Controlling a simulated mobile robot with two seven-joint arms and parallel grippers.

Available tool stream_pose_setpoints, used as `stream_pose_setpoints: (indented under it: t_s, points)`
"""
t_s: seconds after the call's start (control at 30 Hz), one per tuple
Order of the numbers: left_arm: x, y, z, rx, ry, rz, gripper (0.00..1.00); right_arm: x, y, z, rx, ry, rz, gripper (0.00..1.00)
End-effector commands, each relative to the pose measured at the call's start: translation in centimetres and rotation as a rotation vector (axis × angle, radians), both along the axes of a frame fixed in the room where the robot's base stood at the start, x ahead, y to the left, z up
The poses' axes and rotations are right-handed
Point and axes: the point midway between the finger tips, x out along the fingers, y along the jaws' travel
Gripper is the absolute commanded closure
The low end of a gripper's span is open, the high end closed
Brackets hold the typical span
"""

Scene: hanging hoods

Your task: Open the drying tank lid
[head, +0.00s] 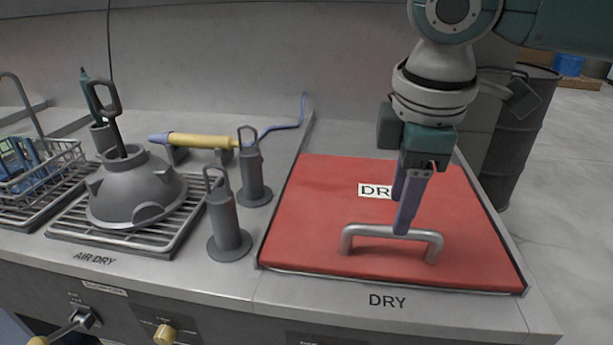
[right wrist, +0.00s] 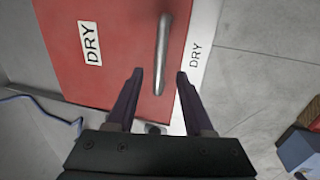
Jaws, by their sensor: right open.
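The drying tank lid (head: 320,210) is a flat red panel marked DRY, lying shut on the grey bench at the right. Its grey bar handle (head: 362,231) stands near the front edge. My right gripper (head: 402,212) points down over the lid, close to the handle, with its purple fingers apart. In the right wrist view the handle (right wrist: 162,52) lies ahead of the gripper (right wrist: 159,75), in line with the gap between the fingers. I cannot tell whether a finger touches the handle. The red lid (right wrist: 115,50) shows there too. My left gripper is not in view.
Two grey handled cylinders (head: 228,222) stand just left of the lid. A grey dome (head: 135,187) sits on a drying rack, with a wire basket (head: 35,170) further left. A yellow-handled tool (head: 200,140) lies behind. A dark barrel (head: 520,120) stands right of the bench.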

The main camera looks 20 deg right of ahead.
Motion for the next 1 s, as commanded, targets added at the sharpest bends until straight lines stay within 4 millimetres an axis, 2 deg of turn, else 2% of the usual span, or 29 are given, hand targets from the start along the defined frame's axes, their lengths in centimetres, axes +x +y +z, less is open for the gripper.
stream_pose_setpoints:
  t_s: [0.03,0.1,0.23,0.6,1.0]
  points:
    - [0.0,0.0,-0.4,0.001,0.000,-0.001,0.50,0.1,0.0,-1.2,0.001,0.003,-0.001,0.48]
    - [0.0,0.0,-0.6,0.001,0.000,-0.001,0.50,0.3,-0.2,-2.3,0.000,0.002,0.000,0.48]
    - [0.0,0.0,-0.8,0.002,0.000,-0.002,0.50,0.6,-0.3,-3.7,0.000,0.001,0.000,0.48]
    - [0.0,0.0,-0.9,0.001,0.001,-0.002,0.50,0.7,-0.4,-4.3,0.001,0.000,0.001,0.48]
    - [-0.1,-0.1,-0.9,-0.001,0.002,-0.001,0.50,0.7,-0.4,-4.2,0.001,0.000,0.001,0.93]
